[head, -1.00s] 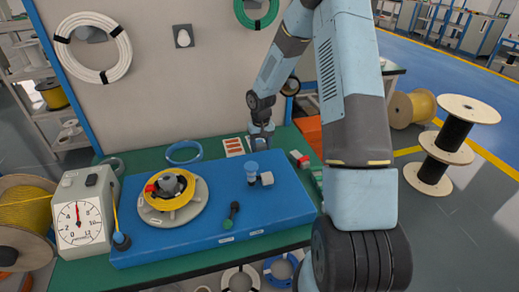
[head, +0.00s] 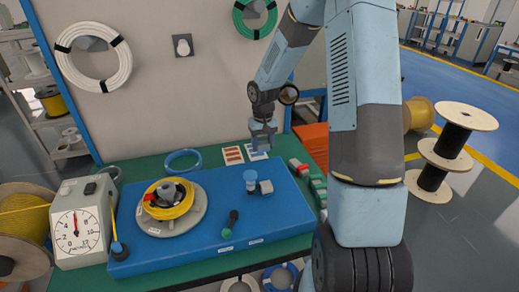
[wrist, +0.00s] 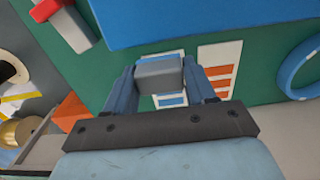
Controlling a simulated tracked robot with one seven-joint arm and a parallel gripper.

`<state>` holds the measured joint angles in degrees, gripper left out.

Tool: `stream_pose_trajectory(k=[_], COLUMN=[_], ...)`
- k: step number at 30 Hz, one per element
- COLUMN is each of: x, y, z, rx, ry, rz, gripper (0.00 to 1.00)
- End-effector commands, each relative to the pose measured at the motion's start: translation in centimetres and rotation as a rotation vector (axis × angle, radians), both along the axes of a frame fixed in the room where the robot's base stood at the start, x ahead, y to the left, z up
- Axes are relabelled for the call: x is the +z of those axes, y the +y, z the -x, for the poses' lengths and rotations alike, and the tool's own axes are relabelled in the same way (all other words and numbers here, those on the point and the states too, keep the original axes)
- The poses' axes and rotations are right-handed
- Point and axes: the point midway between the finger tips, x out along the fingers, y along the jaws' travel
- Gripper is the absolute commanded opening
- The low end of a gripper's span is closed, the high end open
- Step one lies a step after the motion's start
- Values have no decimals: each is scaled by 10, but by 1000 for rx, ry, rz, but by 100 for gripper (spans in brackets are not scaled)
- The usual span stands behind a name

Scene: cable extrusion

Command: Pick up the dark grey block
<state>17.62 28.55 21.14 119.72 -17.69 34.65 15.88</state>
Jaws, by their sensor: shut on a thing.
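My gripper (head: 263,132) is in the air above the back of the bench, in front of the upright panel. In the wrist view its two blue-grey fingers (wrist: 158,88) are shut on a grey block (wrist: 158,75). The block sits between the fingertips, with printed cards visible behind it. In the head view the block is too small and too hidden by the fingers to make out clearly.
A blue plate (head: 190,240) on the green bench holds a reel with yellow cable (head: 170,200), a blue knob (head: 250,178) and a dark-handled tool (head: 230,222). Printed cards (head: 233,155) and a blue ring (head: 183,160) lie behind it. Red and green pieces (head: 298,166) are at right.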

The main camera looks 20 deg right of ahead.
Motion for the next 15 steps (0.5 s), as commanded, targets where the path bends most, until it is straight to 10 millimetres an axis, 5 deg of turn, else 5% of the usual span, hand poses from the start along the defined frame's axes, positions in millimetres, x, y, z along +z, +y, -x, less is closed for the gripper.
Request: stream_pose_trajectory(k=[3,15], x=[20,48], y=[-1,0], z=[19,85], rx=[-2,0], ry=[-2,-2], rz=[2,1], gripper=[20,20])
